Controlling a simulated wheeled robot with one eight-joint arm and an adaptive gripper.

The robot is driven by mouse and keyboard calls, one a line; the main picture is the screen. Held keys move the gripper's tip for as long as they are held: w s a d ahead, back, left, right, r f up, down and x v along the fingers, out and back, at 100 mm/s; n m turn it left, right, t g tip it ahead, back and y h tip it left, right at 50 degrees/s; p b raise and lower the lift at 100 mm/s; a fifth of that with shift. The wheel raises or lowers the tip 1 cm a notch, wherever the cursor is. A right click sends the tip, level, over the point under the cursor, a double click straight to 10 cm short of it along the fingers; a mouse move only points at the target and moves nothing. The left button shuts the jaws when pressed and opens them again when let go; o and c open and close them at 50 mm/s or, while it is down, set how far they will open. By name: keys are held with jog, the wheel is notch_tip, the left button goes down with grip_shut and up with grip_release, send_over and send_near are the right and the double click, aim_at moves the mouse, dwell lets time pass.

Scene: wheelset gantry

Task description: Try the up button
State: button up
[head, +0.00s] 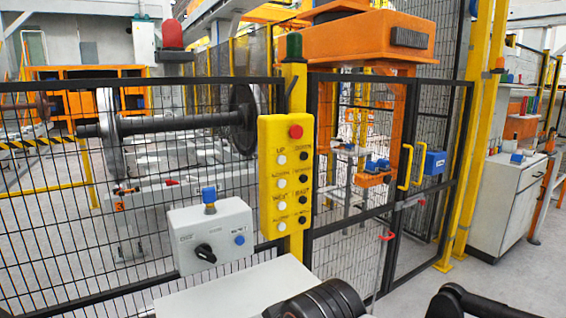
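A yellow push-button box (269,200) is mounted upright on a yellow post at the mesh fence, in the middle of the head view. It has a red mushroom button (295,132) at the top and two columns of small buttons below, white on the left and black on the right. The up button (281,159) is the top white one, just under a label reading UP. Nothing covers it. Dark rounded parts of my own arm show at the bottom edge, well below and apart from the box. My gripper's fingers are not seen.
A grey control box (212,236) with a black knob and blue buttons stands left of the yellow box. A pale surface (235,290) lies below. Black mesh fencing (60,210) spans behind, with a wheelset (175,122) beyond. A white cabinet (505,205) stands right. Open floor shows at lower right.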

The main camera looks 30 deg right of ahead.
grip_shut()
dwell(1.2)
